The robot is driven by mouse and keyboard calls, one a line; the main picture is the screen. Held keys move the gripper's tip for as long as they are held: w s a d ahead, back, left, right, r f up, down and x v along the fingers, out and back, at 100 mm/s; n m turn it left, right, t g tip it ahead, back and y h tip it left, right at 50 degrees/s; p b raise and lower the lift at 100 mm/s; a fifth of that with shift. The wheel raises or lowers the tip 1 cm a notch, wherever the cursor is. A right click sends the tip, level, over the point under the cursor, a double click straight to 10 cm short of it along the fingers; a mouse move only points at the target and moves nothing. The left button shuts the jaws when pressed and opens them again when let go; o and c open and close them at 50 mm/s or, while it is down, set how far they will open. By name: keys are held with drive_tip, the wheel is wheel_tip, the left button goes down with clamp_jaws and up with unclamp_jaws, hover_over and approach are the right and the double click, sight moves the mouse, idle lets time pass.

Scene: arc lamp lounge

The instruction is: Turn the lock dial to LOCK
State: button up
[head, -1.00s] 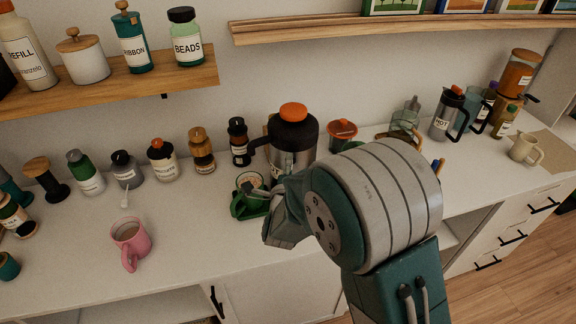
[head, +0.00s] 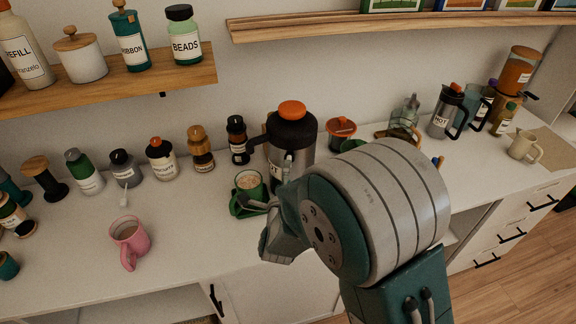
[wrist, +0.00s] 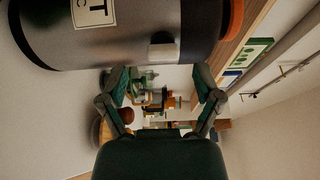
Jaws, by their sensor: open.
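A large steel flask (head: 291,150) with a black collar and an orange top (head: 292,110) stands on the counter, partly hidden by my arm. In the wrist view the flask (wrist: 110,45) lies sideways across the upper part, with its orange top (wrist: 234,20) at the right. A small pale block (wrist: 163,48) shows on its side near a dark band. No LOCK marking is readable, and I cannot tell which part is the dial. My gripper (head: 273,186) is in front of the flask. In the wrist view my gripper (wrist: 165,88) is open and empty, its fingers beside the flask.
A green cup (head: 249,186) on a green saucer stands just left of my gripper. A pink mug (head: 130,240) is farther left. Several jars line the wall, and a red-lidded jar (head: 341,130) is right of the flask. Wooden shelves (head: 400,25) hang above.

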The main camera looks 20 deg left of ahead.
drive_tip(key=s+d, duration=0.1)
drive_tip(key=s, duration=0.7)
drive_tip(key=shift+d, duration=0.3)
drive_tip(key=w+d+r+n+g+y, duration=0.1)
drive_tip(key=w+d+r+n+g, duration=0.1)
drive_tip(key=d+r+n+g, duration=0.65)
drive_tip(key=s+d+r+n+g+h, duration=0.1)
drive_tip(key=s+d+n+h, duration=0.1)
drive_tip(key=s+d, duration=0.6)
drive_tip(key=s+d+r+n+g+h, duration=0.2)
drive_tip(key=s+d+n, duration=0.3)
drive_tip(key=s+d, duration=0.4)
drive_tip(key=d, duration=0.4)
drive_tip(key=shift+s+r, duration=0.15)
drive_tip(key=shift+r, duration=0.05)
drive_tip(key=shift+n+g, duration=0.25)
